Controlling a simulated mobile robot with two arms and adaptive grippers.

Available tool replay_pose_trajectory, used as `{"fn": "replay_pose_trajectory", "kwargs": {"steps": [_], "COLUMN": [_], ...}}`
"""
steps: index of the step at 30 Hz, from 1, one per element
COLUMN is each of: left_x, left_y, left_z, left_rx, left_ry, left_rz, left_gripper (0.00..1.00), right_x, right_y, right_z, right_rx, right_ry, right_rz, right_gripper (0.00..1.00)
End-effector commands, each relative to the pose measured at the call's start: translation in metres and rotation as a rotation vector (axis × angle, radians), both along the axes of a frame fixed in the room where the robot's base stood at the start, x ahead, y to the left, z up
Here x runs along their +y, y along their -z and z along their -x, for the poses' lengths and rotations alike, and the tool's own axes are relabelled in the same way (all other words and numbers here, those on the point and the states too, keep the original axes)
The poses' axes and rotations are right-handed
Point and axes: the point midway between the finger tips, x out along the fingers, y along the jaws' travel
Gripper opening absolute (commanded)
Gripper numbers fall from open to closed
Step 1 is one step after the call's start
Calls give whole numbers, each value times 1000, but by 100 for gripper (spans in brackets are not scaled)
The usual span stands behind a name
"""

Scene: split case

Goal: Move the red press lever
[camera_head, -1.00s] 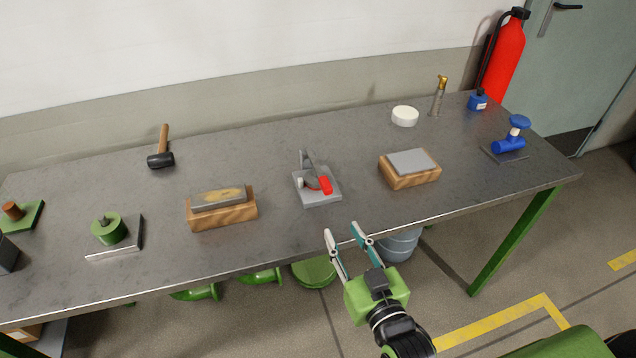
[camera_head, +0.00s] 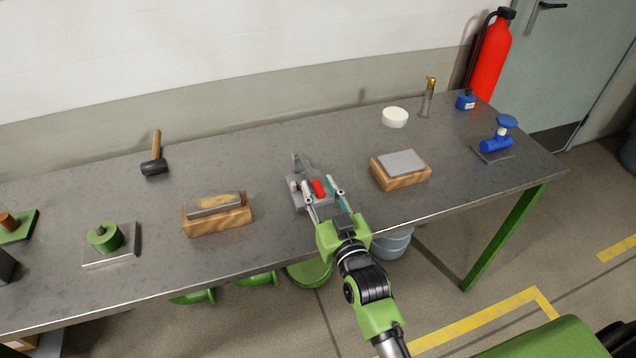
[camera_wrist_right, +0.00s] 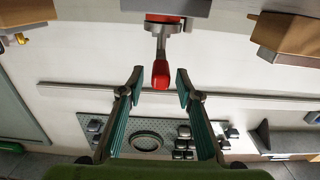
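The red press lever (camera_head: 318,188) is on a small grey press (camera_head: 297,163) standing on the table. In the right wrist view its red grip (camera_wrist_right: 161,75) hangs from a metal arm between my fingertips. My right gripper (camera_head: 323,191) is open, with one finger on each side of the red grip. In the right wrist view the fingertips (camera_wrist_right: 160,86) look close to the grip, with a small gap on each side. The fingers and palm hide part of the press base in the head view. My left gripper is not in view.
A wooden block with a grey stone top (camera_head: 401,180) stands right of the press. Another wooden block with a stone (camera_head: 217,223) stands to the left. A mallet (camera_head: 154,165) lies farther back. The table (camera_head: 250,170) is bare behind the press.

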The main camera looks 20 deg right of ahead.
Motion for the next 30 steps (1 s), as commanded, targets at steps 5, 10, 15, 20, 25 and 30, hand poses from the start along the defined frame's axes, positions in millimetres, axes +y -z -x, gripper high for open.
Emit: {"fn": "replay_pose_trajectory", "kwargs": {"steps": [5, 10, 15, 20, 25, 30], "left_x": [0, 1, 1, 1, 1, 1], "left_y": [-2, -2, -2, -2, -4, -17], "left_z": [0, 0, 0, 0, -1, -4], "left_rx": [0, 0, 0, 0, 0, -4], "left_ry": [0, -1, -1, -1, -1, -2], "left_rz": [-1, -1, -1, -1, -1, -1], "left_gripper": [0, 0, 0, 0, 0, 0], "right_x": [0, 0, 0, 0, 0, 0], "right_y": [-1, 0, 0, 0, -2, -11], "right_z": [-12, -13, -13, -13, -14, -27], "right_rx": [-1, 0, 0, 0, 4, 33], "right_ry": [1, 1, 1, 1, 1, 1], "right_rz": [0, 0, 0, 0, 0, 1], "right_gripper": [32, 32, 19, 0, 0, 0]}}
